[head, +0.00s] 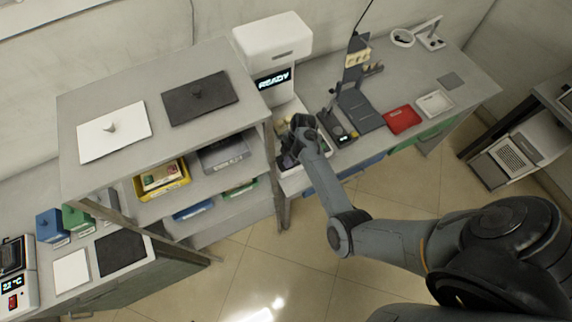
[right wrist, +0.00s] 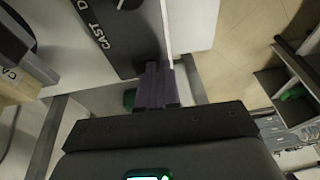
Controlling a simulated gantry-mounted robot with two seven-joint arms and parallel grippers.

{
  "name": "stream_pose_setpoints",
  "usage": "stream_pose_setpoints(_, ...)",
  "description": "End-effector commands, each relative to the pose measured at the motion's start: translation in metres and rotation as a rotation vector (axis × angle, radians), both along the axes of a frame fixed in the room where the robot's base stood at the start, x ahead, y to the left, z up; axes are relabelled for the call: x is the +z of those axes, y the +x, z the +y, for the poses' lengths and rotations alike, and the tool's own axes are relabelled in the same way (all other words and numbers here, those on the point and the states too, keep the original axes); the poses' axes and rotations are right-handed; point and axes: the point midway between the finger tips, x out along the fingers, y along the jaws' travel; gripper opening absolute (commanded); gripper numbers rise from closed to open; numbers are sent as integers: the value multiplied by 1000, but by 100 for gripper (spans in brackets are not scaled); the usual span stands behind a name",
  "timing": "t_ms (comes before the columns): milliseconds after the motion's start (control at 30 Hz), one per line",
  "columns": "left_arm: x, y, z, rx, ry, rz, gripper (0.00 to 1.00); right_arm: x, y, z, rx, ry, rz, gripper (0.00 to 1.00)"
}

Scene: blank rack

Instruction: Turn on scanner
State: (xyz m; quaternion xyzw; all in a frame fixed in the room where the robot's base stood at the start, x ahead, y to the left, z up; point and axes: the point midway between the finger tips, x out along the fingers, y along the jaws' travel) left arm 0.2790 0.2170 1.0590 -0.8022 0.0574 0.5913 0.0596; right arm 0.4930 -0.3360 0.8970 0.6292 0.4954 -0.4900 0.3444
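The scanner (head: 272,36) is the white machine at the back of the bench in the head view. Its dark front screen (head: 273,79) is lit and reads "READY". My right gripper (head: 288,158) is low in front of the scanner, over the bench's front edge, partly hidden by my own wrist. In the right wrist view its dark purplish fingers (right wrist: 157,84) lie close together, with nothing clearly held between them. They are beside a dark grey panel (right wrist: 125,38) lettered "CAST D", the rest cut off. I cannot tell whether they touch it. My left gripper is not in view.
A grey shelf unit (head: 230,68) stands left of the scanner, with a white plate (head: 115,132) and a dark plate (head: 200,98) on top. Right of the scanner are a dark stand (head: 357,105), a red tray (head: 401,119) and a white tray (head: 435,103). The floor in front is clear.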

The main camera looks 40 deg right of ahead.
Motion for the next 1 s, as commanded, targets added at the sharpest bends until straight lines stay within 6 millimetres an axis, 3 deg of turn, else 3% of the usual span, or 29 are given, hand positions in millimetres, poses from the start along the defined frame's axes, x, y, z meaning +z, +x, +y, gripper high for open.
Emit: stream_pose_setpoints(1000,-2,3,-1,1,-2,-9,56,1,13,-4,0,2,5,0)
